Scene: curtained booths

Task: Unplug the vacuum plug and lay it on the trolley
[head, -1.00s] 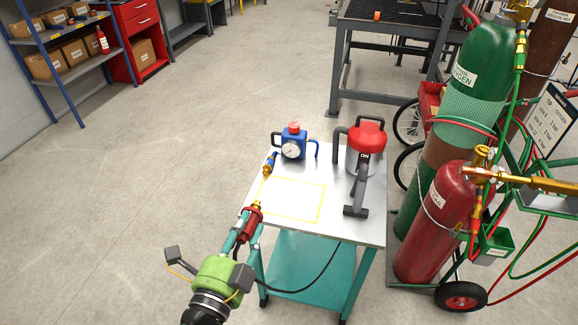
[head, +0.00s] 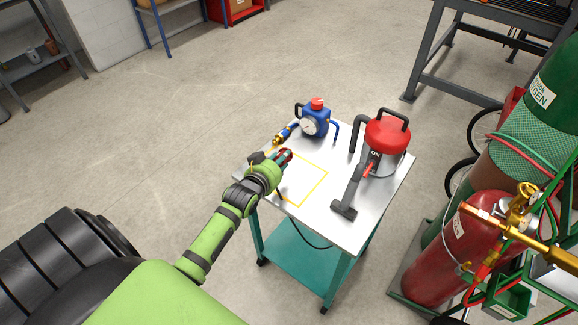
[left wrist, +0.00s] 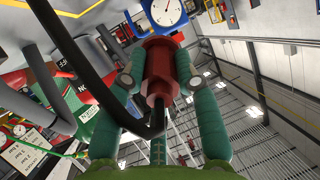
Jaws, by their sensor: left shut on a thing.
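My left gripper (head: 282,158) is shut on the red plug (left wrist: 160,66), whose body sits between the teal fingers in the left wrist view. In the head view the plug (head: 286,154) is small and partly hidden by the fingers, at the upper left of the yellow outlined square. I cannot tell whether it touches the trolley top (head: 335,180). A black cord (left wrist: 80,55) runs from the plug's back. The red and grey vacuum (head: 388,135), marked ON, stands at the trolley's right. The blue gauge unit (head: 315,122) stands at its back, with a blue and brass connector (head: 286,133). My right gripper is out of view.
The yellow outlined square (head: 312,190) on the trolley top is mostly bare. The trolley's teal lower shelf (head: 298,268) is below. Red and green gas cylinders (head: 470,245) stand close on the right. A dark workbench (head: 480,50) is behind. The floor at left is open.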

